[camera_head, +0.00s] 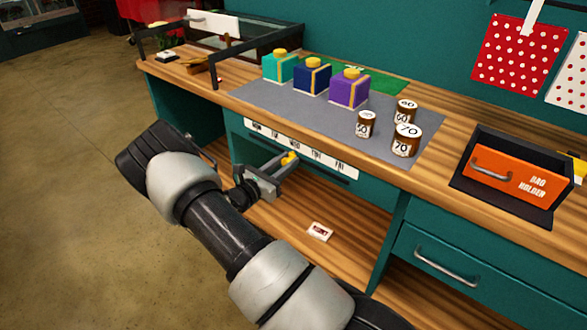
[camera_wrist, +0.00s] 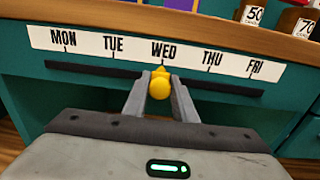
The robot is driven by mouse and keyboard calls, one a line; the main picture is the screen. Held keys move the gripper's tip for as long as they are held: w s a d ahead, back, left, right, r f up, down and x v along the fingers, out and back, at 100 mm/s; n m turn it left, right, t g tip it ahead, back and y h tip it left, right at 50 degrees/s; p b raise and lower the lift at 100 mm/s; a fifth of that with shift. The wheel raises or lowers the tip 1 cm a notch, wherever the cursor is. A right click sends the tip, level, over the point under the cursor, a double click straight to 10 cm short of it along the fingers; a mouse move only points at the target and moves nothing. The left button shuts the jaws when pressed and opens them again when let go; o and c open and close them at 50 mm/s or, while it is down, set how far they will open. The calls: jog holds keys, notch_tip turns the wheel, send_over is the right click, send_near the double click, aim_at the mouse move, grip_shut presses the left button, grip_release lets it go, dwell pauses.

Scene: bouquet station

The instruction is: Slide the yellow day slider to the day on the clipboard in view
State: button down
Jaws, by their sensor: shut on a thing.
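The yellow day slider (camera_wrist: 159,86) sits on a dark horizontal track (camera_wrist: 225,88) in the teal counter front. Its pointed top is just under WED on the white day strip (camera_wrist: 140,47), which reads MON, TUE, WED, THU, FRI. My gripper (camera_wrist: 160,88) is shut on the slider's round knob, one finger on each side. In the head view, my gripper (camera_head: 287,166) reaches the counter front from below, and the slider (camera_head: 290,158) shows between its fingers. The day strip (camera_head: 341,171) is partly legible there. I cannot make out a clipboard with a readable day.
Above the strip, a grey mat (camera_head: 260,97) bears teal, navy and purple boxes (camera_head: 349,89) and several numbered jars (camera_head: 406,140). An orange bag holder (camera_head: 520,175) stands right. A small card (camera_head: 320,231) lies on the lower shelf (camera_head: 290,225). A drawer handle (camera_head: 445,265) protrudes at lower right.

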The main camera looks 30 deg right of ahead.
jog(key=c, duration=1.5)
grip_release()
jog(key=p+v, duration=0.1)
jog(key=v, duration=1.6)
jog(key=shift+s+a, duration=0.15)
jog(key=shift+a, duration=0.05)
